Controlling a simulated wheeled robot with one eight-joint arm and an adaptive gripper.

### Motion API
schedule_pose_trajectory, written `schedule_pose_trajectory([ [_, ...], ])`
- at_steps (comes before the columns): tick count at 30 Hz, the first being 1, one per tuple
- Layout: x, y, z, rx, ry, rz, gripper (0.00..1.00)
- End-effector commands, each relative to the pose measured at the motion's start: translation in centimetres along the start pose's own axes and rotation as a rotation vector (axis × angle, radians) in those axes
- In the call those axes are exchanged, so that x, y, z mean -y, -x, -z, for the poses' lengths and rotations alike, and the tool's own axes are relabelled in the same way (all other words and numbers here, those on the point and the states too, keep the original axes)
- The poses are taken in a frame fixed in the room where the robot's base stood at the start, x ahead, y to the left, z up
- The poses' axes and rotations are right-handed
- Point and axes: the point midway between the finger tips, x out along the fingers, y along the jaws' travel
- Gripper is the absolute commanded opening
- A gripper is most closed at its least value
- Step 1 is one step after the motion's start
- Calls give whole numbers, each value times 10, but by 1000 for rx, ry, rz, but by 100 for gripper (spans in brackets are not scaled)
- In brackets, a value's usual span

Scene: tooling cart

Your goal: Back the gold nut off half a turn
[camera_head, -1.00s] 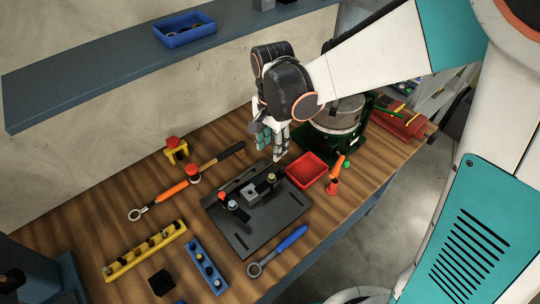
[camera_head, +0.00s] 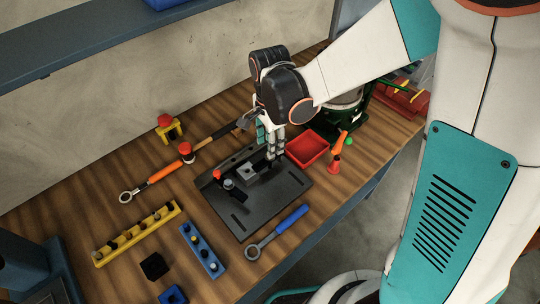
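The dark fixture plate (camera_head: 288,193) lies on the wooden bench, with a small grey block (camera_head: 249,177) on it. A post with an orange-red top (camera_head: 217,174) and a dark clamp-like part (camera_head: 233,186) stand at the plate's left. My gripper (camera_head: 273,156) points down over the back right of the block, where the gold nut showed earlier. The gold nut is now hidden by the fingers. I cannot tell whether the fingers touch it or how far apart they are.
A red tray (camera_head: 321,147) and an orange-handled tool (camera_head: 342,143) are close right of my gripper. A blue-handled wrench (camera_head: 290,219) lies in front; an orange-handled wrench (camera_head: 165,174) lies left. Yellow (camera_head: 125,241) and blue (camera_head: 190,235) racks are at front left.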

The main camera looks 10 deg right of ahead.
Motion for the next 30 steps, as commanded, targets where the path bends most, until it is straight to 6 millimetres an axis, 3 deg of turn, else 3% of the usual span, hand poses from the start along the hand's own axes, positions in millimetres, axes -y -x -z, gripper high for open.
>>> schedule_pose_trajectory([
  [3, 0, -22, 0, 0, 0, 0, 39],
  [9, 0, -39, 0, 0, 0, 0, 39],
  [21, 0, -43, 0, 0, 0, 0, 39],
  [22, 0, -43, 0, 0, 0, 0, 37],
  [27, 0, -43, 0, 0, 0, 0, 0],
  [30, 0, -43, 0, 0, 0, 0, 0],
])
